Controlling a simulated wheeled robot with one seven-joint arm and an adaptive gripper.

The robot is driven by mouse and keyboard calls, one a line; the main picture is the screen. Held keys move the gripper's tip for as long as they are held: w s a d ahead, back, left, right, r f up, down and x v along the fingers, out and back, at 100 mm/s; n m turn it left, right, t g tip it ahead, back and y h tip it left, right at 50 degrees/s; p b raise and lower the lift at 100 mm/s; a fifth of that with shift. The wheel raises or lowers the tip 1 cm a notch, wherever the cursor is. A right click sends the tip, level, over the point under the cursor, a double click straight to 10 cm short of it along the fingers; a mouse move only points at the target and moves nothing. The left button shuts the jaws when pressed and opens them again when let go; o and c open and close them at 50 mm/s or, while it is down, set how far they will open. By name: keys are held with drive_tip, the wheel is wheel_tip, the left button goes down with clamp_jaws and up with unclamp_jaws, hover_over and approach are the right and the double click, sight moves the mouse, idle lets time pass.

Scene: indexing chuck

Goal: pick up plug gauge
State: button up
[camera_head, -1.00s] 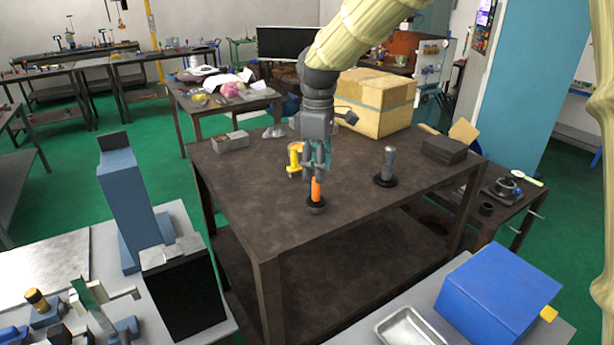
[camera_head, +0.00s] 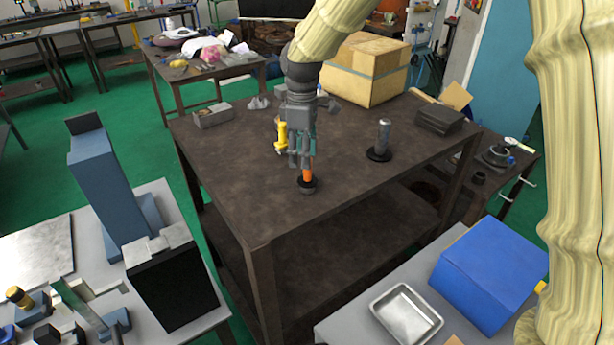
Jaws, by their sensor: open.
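An orange-handled piece, apparently the plug gauge (camera_head: 308,176), stands upright on a dark round base (camera_head: 307,187) near the front of the dark table. My gripper (camera_head: 301,162) points down right above it, with its fingers open at the top of the orange handle. The fingers hide the handle's upper part. I cannot tell whether they touch it. A grey cylinder (camera_head: 384,132) stands upright on a black round base to the right, apart from my gripper.
A yellow object (camera_head: 281,138) stands close behind and left of my gripper. A cardboard box (camera_head: 362,75), a dark box (camera_head: 440,118) and a small grey bin (camera_head: 212,115) are farther back. The dark table's (camera_head: 235,180) front left is clear.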

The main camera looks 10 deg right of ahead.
sight(308, 180)
drive_tip(key=shift+s+d+f+p, duration=0.15)
drive_tip(key=shift+d+p, duration=0.05)
drive_tip(key=shift+p, duration=0.1)
drive_tip(key=shift+s+d+f+p, duration=0.2)
drive_tip(key=shift+s+f+p, duration=0.1)
drive_tip(key=shift+s+p, duration=0.15)
drive_tip(key=shift+s+d+f+p, duration=0.15)
drive_tip(key=shift+s+f+p, duration=0.15)
drive_tip(key=shift+s, duration=0.15)
drive_tip(key=shift+w+a+f, duration=0.1)
drive_tip(key=shift+w+f, duration=0.2)
drive_tip(key=shift+f, duration=0.45)
drive_tip(key=shift+w+f, duration=0.25)
drive_tip(key=shift+f, duration=0.5)
drive_tip(key=shift+s+r, duration=0.25)
drive_tip(key=shift+s, duration=0.2)
drive_tip(key=shift+c, duration=1.3)
drive_tip(key=shift+w+f, duration=0.1)
drive_tip(key=shift+w, duration=0.15)
drive_tip(key=c, duration=0.7)
clamp_jaws()
